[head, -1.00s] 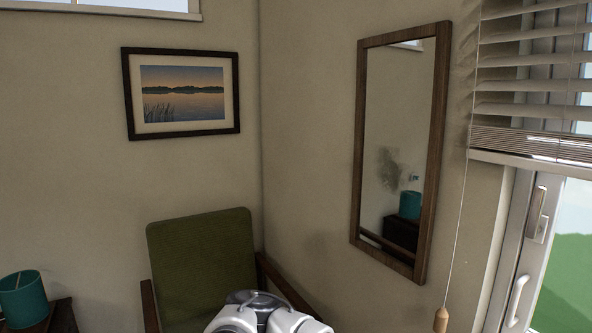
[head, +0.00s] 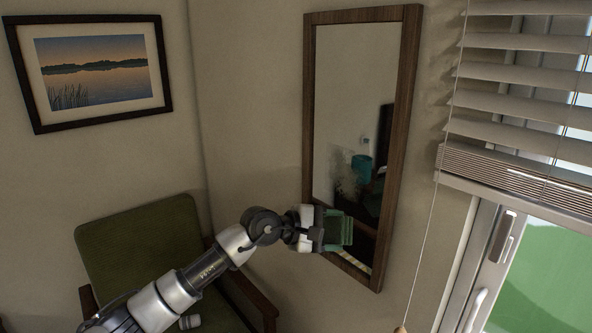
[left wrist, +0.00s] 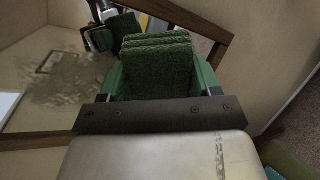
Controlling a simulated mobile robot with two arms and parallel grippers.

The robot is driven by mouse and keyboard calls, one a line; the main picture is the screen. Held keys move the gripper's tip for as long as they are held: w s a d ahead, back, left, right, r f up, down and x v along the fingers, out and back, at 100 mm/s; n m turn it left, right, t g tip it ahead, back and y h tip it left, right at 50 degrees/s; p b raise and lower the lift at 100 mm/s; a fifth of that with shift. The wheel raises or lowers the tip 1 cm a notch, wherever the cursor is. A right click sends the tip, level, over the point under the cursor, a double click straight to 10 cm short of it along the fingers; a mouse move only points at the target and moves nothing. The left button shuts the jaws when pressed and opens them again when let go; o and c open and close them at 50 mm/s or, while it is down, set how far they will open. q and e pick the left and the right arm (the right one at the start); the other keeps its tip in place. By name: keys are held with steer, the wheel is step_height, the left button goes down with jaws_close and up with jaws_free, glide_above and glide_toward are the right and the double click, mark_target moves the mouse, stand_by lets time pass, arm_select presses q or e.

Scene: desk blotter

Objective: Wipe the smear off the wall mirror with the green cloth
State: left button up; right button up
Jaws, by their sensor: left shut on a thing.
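The wall mirror (head: 340,90) hangs in a brown wooden frame. A grey, blotchy smear (head: 348,180) marks its lower part and also shows at the left of the left wrist view (left wrist: 62,82). My left gripper (head: 322,230) is shut on the green cloth (head: 340,232), in front of the mirror's lower part, below the smear in the head view. The folded cloth (left wrist: 155,68) fills the middle of the left wrist view. The reflection of gripper and cloth appears separate from them, so the cloth looks apart from the glass. My right gripper is not in view.
A green armchair (head: 140,250) stands below the mirror's left side, behind my left arm. A framed lake picture (head: 95,70) hangs on the left wall. Window blinds (head: 520,110), their hanging cord and a glazed door (head: 540,280) are at the right.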

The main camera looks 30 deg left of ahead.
mark_target(329, 173)
arm_select(q)
steer(key=w+a+r+n+t+y+p, duration=0.35)
steer(key=a+r+t, duration=0.3)
steer(key=a, duration=0.45)
steer(key=shift+n+g, duration=0.35)
steer(key=shift+b+x, duration=1.1)
steer(key=shift+x, duration=1.65)
steer(key=shift+w+d, duration=0.15)
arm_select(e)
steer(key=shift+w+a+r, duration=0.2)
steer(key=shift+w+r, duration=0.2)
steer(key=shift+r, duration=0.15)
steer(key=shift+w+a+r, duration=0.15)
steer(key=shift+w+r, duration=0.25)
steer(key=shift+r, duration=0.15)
arm_select(q)
steer(key=shift+w+d+b, duration=0.15)
steer(key=shift+w+b, duration=0.2)
steer(key=shift+w, duration=0.1)
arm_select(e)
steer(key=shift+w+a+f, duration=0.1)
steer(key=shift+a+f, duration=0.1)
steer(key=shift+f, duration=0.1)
arm_select(q)
steer(key=shift+w+d, duration=0.1)
steer(key=shift+w, duration=0.35)
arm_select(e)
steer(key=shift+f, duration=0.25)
